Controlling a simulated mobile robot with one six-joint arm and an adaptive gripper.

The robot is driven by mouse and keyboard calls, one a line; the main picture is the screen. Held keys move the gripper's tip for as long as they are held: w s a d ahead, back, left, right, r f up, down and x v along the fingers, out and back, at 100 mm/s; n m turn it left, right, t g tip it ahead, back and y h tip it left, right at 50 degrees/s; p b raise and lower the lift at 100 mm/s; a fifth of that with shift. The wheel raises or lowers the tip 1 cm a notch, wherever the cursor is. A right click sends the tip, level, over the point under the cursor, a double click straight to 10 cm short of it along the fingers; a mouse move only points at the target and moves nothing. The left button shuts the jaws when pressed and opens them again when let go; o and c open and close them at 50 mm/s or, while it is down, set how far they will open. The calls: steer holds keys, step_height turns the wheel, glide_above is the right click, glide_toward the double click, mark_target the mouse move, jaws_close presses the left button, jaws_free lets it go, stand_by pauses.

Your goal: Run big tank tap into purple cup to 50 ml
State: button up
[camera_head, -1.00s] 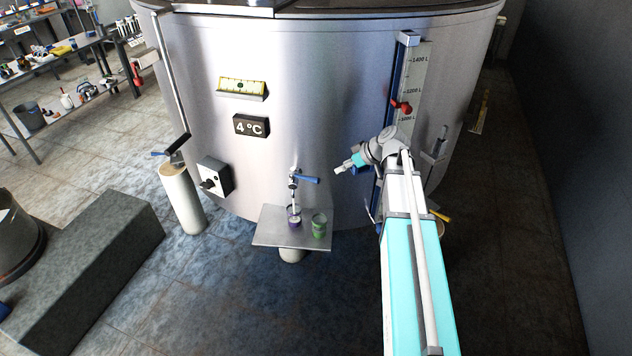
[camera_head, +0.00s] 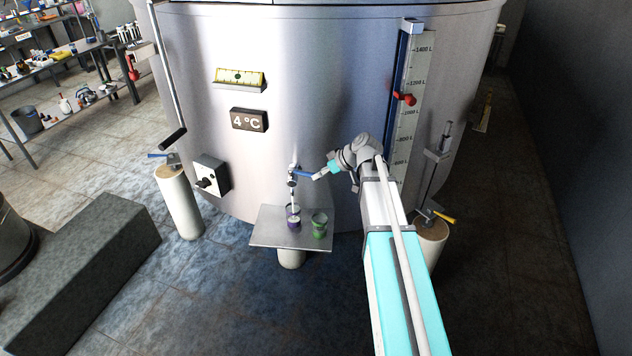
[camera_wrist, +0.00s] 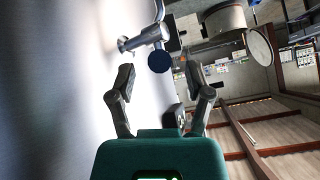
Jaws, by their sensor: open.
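The big tank's tap (camera_head: 292,181) sticks out of the tank's front, with its blue handle (camera_head: 303,175) pointing right. My gripper (camera_head: 318,176) is open at the handle's free end. In the wrist view, the handle's round blue end (camera_wrist: 160,61) shows ahead of and between my spread fingers (camera_wrist: 159,76); I cannot tell whether they touch it. The purple cup (camera_head: 294,223) stands upright under the tap on a small metal shelf (camera_head: 265,236). A thin pale line runs from the tap to the cup; whether it is liquid or pipe is unclear. The cup's level is too small to read.
A green cup (camera_head: 319,228) stands right of the purple one. A left pillar (camera_head: 180,205) has a blue lever; a right pillar (camera_head: 431,236) has a yellow one. The tank (camera_head: 330,110) carries a level gauge with a red marker (camera_head: 404,98). A dark grey block (camera_head: 85,260) lies left.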

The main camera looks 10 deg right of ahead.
mark_target(309, 174)
steer(key=shift+b+x, duration=0.65)
steer(key=shift+x, duration=0.7)
steer(key=shift+c, duration=0.3)
jaws_close()
